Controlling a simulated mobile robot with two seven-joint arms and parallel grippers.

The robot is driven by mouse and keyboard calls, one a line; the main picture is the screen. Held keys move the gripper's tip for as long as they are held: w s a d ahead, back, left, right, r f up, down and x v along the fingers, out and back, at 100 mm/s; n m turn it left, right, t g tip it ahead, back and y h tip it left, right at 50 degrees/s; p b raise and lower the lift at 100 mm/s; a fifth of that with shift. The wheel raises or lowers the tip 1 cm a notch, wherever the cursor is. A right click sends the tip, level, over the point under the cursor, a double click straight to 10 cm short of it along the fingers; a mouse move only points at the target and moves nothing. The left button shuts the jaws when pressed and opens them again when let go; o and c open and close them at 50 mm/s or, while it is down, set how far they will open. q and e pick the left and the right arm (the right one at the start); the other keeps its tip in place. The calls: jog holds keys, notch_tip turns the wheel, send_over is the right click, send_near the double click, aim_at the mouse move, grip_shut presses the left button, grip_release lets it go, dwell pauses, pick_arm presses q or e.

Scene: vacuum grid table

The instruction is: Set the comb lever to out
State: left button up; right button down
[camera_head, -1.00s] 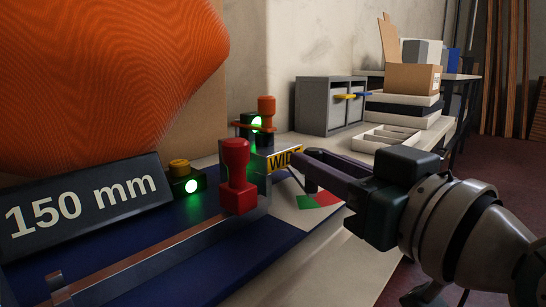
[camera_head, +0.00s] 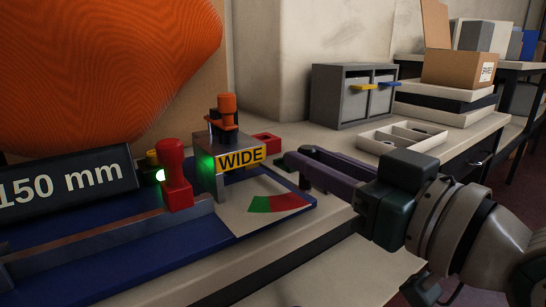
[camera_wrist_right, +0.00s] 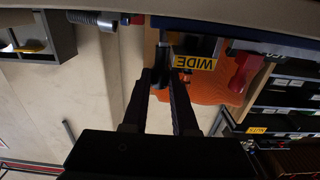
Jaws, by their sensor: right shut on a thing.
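The blue machine bed (camera_head: 120,265) carries a grey block with a yellow WIDE label (camera_head: 240,158), which shows upside down in the right wrist view (camera_wrist_right: 195,62). A red-knobbed post (camera_head: 174,175) stands left of the block. My right gripper (camera_head: 295,158) reaches in from the right, beside the block. In the wrist view its fingers (camera_wrist_right: 162,80) are shut around a dark upright rod (camera_wrist_right: 162,58), apparently the comb lever; its lower part and mounting are unclear. A red and green scale plate (camera_head: 278,203) lies below the label. My left gripper is not in view.
An orange-topped black post (camera_head: 227,108) stands on the block. A 150 mm sign (camera_head: 70,185) stands at left, before a large orange ribbed form (camera_head: 110,70). A grey cabinet (camera_head: 352,95), a divided tray (camera_head: 402,136) and boxes (camera_head: 460,68) stand behind.

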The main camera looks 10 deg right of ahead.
jog(key=shift+d+f, duration=0.1)
jog(key=shift+d, duration=0.1)
dwell(0.3)
jog(key=c, duration=1.1)
grip_release()
jog(key=o, duration=0.4)
jog(key=shift+w+d, duration=0.1)
jog(key=shift+w, duration=0.15)
jog(key=shift+s, duration=0.1)
jog(key=p+v, duration=0.2)
jog(key=v, duration=0.8)
jog(key=shift+p, duration=0.3)
